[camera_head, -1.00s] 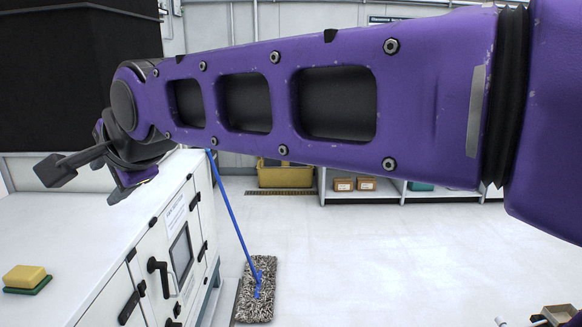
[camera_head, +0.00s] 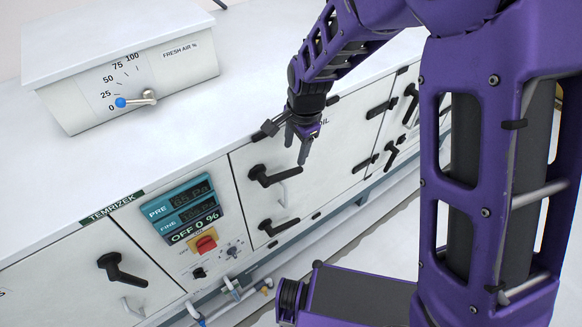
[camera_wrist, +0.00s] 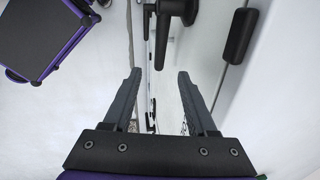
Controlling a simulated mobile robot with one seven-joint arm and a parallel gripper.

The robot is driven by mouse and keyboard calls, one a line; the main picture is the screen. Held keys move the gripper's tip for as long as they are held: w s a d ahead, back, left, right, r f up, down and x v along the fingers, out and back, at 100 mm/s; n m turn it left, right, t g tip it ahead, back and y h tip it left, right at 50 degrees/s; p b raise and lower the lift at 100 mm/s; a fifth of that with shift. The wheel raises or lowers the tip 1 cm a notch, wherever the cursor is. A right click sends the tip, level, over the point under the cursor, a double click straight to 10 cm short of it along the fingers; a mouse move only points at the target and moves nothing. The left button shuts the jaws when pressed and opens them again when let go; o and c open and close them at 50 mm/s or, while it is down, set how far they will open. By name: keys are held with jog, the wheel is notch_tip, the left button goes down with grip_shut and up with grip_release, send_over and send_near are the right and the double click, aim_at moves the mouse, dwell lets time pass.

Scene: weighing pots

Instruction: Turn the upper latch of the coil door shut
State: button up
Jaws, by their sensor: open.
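In the head view, the white coil door (camera_head: 325,165) is in the cabinet front, its label partly hidden behind my gripper. The upper latch (camera_head: 275,178) is a black handle at the door's left edge, its lever pointing right, roughly level. The lower latch (camera_head: 278,226) below it also points right. My gripper (camera_head: 286,146) is just above and right of the upper latch, apart from it, open and empty. In the wrist view, my open fingers (camera_wrist: 159,73) have nothing between them. A black handle (camera_wrist: 172,25) shows ahead of them; I cannot tell which latch it is.
A pressure display (camera_head: 183,208) and a red switch (camera_head: 205,243) are left of the door. Another black handle (camera_head: 122,270) is farther left. A fresh-air dial box (camera_head: 125,75) stands on the white cabinet top (camera_head: 225,110). More handles (camera_head: 411,98) are to the right.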

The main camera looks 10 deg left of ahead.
aim_at(291, 171)
jog(key=f, duration=0.3)
jog(key=w+a+f, duration=0.1)
jog(key=f, duration=0.6)
jog(key=shift+w+a+f+b, duration=0.15)
jog(key=shift+a+f+b, duration=0.1)
jog(key=shift+b, duration=0.05)
grip_shut()
dwell(0.9)
